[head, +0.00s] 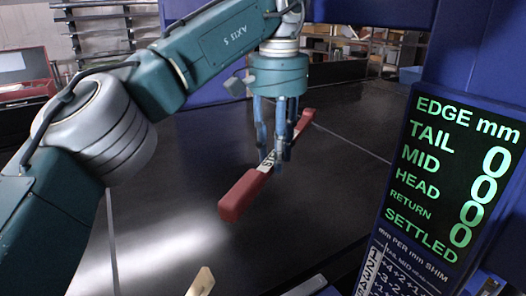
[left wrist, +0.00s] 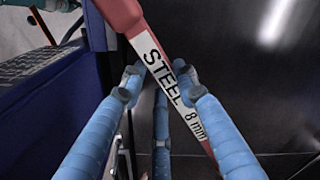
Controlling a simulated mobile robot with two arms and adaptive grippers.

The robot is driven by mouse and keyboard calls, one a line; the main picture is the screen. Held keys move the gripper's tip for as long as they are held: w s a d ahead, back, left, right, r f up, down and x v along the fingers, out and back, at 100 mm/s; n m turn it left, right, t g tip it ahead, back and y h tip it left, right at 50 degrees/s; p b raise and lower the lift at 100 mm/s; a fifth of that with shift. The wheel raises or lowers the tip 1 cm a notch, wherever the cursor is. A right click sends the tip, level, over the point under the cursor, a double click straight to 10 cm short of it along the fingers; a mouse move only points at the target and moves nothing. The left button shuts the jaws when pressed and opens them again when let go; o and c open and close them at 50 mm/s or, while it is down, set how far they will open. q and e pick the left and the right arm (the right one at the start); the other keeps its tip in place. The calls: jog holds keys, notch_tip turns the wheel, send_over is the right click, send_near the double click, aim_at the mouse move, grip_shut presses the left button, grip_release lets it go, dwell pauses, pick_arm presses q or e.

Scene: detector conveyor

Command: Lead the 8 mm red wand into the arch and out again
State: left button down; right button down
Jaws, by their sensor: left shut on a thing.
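The red wand (head: 243,194) has red ends and a white middle label; in the left wrist view (left wrist: 174,78) the label reads "STEEL 8 mm". My left gripper (head: 274,156) is shut on the wand around its labelled middle. The wand lies slantwise over the dark belt, near end lower left, far end upper right. I cannot tell whether it touches the belt. The blue arch (head: 368,13) stands beyond, with its beam at the top and a post at the right. My right gripper is not in view.
The display (head: 445,180) on the right post reads "EDGE mm" with zeros and "SETTLED"; a shim chart (head: 385,268) is below it. The dark belt (head: 170,200) is clear around the wand. A tan piece (head: 200,282) stands at the bottom edge. A red case (head: 25,75) is at far left.

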pick_arm(q)
jog(key=shift+w+d, duration=0.3)
jog(key=shift+d, duration=0.05)
jog(key=s+a, duration=1.1)
jog(key=a, duration=0.5)
jog(key=s+a, duration=1.1)
jog(key=a, duration=0.5)
jog(key=shift+a, duration=0.4)
jog(key=shift+f, duration=0.1)
jog(key=shift+s, duration=0.1)
